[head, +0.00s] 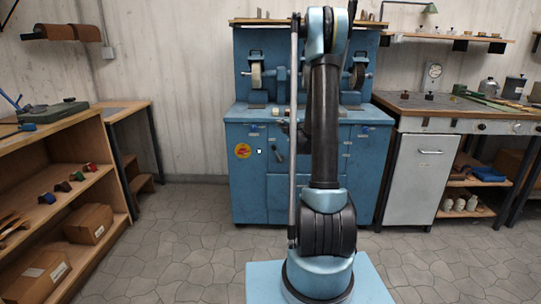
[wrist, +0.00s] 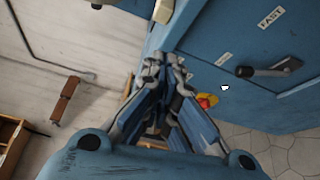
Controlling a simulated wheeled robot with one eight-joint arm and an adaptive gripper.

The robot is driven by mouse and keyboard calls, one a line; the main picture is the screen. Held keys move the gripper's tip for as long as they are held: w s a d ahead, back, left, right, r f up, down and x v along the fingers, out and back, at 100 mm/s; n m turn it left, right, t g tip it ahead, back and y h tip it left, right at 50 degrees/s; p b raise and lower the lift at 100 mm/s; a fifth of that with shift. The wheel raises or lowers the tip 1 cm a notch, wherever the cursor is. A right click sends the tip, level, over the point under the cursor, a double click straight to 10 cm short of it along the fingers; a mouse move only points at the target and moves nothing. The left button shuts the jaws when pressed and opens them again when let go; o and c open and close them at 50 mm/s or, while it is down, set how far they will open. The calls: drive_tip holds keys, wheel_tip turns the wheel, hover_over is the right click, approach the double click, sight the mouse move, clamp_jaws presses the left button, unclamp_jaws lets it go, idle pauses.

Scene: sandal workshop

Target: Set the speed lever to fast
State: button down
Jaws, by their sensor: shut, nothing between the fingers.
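The speed lever (wrist: 272,70) shows in the wrist view as a short dark handle on the blue cabinet front (wrist: 215,35), at the right of the picture. A white label reading FAST (wrist: 270,17) is above it in that view, and a smaller unreadable label (wrist: 222,58) is to its left. The lever also shows in the head view (head: 278,149), left of my arm. My gripper (wrist: 163,62) is shut and empty, with its fingertips left of the lever and apart from it. In the head view my arm hides part of the cabinet, and the gripper is hard to make out.
Shelves with boxes (head: 89,223) stand at left. A bench with a pale cabinet (head: 416,178) stands at right. Floor left of the machine is clear.

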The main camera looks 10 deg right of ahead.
sight(277, 154)
wheel_tip(277, 154, down, 18)
drive_tip(key=a+n+g+y, duration=0.2)
drive_tip(key=n+g, duration=0.3)
drive_tip(key=shift+a+n, duration=0.35)
drive_tip(key=shift+n, duration=0.05)
drive_tip(key=shift+w, duration=0.1)
drive_tip(key=x, duration=1)
drive_tip(key=shift+w+d+r, duration=0.3)
drive_tip(key=shift+d+r, duration=0.15)
drive_tip(key=shift+d, duration=0.35)
drive_tip(key=shift+w+d+r, duration=0.3)
drive_tip(key=shift+d+r, duration=0.2)
drive_tip(key=shift+d, duration=0.25)
drive_tip(key=shift+d, duration=0.35)
